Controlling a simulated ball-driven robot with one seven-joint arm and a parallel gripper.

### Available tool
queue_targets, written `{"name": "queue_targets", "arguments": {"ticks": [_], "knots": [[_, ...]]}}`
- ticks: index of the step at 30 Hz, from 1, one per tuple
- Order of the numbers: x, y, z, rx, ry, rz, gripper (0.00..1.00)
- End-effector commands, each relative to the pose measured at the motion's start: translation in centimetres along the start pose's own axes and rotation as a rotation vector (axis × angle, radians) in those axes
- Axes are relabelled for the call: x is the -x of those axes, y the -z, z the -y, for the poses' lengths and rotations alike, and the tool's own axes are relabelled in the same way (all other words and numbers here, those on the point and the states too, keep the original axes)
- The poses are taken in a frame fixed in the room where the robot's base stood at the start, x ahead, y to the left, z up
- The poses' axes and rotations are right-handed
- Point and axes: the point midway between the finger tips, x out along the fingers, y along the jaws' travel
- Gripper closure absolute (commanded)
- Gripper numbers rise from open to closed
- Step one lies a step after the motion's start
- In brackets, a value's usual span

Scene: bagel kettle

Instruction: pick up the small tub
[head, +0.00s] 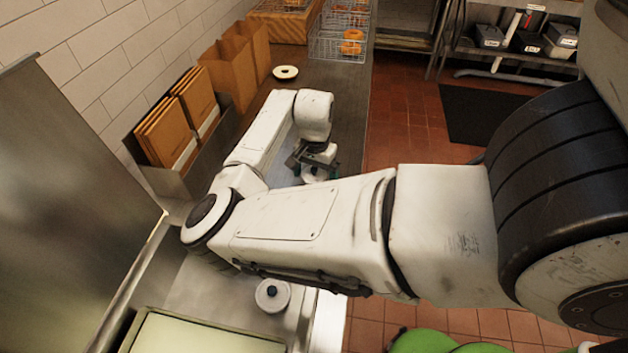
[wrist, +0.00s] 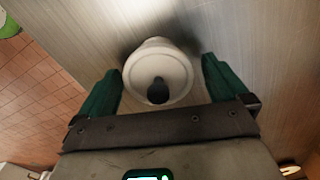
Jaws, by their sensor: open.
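My gripper is open, with a green finger on each side of the tub and a gap visible by each. In the head view my gripper (head: 314,164) is low over the counter, and a pale part of the tub (head: 313,175) shows beneath it, mostly hidden. A similar white round container (head: 272,295) with a dark knob stands nearer, below my arm in the head view.
A metal counter (head: 340,100) runs along the tiled wall. A pale tray (head: 200,335) sits near. Floor lies right of the counter.

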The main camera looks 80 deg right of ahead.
Motion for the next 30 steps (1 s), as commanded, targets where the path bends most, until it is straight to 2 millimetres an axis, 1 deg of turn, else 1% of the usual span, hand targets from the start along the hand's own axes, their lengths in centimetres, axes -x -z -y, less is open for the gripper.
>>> {"name": "queue_targets", "arguments": {"ticks": [1, 2, 19, 26, 30], "knots": [[0.01, 0.01, 0.0, 0.0, 0.0, 0.0, 0.0], [0.01, 0.01, 0.0, 0.0, 0.0, 0.0, 0.03], [0.06, 0.01, 0.01, 0.0, 0.0, 0.0, 0.57], [0.11, 0.01, 0.01, 0.0, 0.0, 0.0, 0.59], [0.53, 0.03, 0.04, 0.0, 0.0, -0.001, 0.59]]}}
